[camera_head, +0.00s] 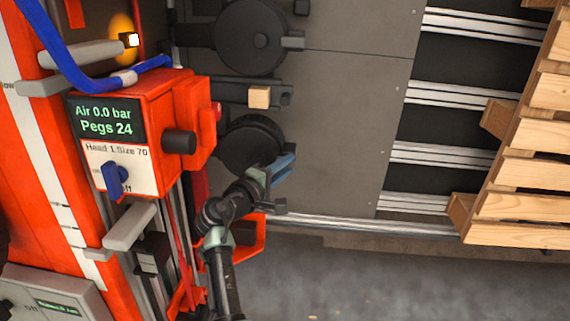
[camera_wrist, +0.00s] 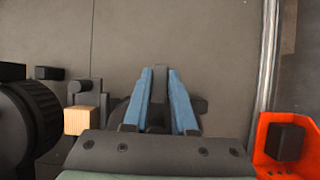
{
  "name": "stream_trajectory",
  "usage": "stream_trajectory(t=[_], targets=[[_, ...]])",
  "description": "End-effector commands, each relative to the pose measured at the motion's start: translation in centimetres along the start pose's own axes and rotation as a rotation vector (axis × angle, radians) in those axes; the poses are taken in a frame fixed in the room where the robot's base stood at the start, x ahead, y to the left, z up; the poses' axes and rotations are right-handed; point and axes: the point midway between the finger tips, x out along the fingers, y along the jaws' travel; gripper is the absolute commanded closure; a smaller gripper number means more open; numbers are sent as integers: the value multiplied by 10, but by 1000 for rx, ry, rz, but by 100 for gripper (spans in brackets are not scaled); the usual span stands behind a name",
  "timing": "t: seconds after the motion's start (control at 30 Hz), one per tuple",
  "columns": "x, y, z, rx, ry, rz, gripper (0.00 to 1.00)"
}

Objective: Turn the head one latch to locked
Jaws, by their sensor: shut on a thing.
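The orange head unit (camera_head: 160,125) stands at the left of the head view, with a panel reading "Head 1 Size 70". A dark round wheel (camera_head: 245,148) sits to its right. My gripper (camera_head: 284,168) is at the wheel's lower right side, its blue fingers tilted. In the wrist view my gripper (camera_wrist: 160,75) has its two blue fingers close on either side of a narrow dark bar (camera_wrist: 158,88), which looks like the latch. Its lower part is hidden behind the gripper body. I cannot tell the latch's locked or unlocked position.
A similar upper wheel (camera_head: 250,37) has a dark tab at its right. A small wooden block (camera_head: 260,97) sits between the wheels and shows in the wrist view (camera_wrist: 82,120). An orange bracket (camera_wrist: 283,142) is at lower right. Slatted pallet wood (camera_head: 540,140) stands far right.

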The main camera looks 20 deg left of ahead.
Motion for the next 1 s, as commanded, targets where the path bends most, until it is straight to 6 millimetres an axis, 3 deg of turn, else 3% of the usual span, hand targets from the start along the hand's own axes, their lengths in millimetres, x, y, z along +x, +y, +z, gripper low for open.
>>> stream_trajectory(t=[0.13, 0.17, 0.33, 0.7, 0.87, 1.0], targets=[[0, -1, 1, 4, -3, -4, 100], [0, -1, 1, 4, -3, -4, 73], [0, -1, 1, 3, -2, -3, 45], [-6, 0, 0, 1, -1, -1, 45], [-32, 0, 0, 1, 2, -1, 45], [-64, 0, 0, 1, 3, -2, 45]])
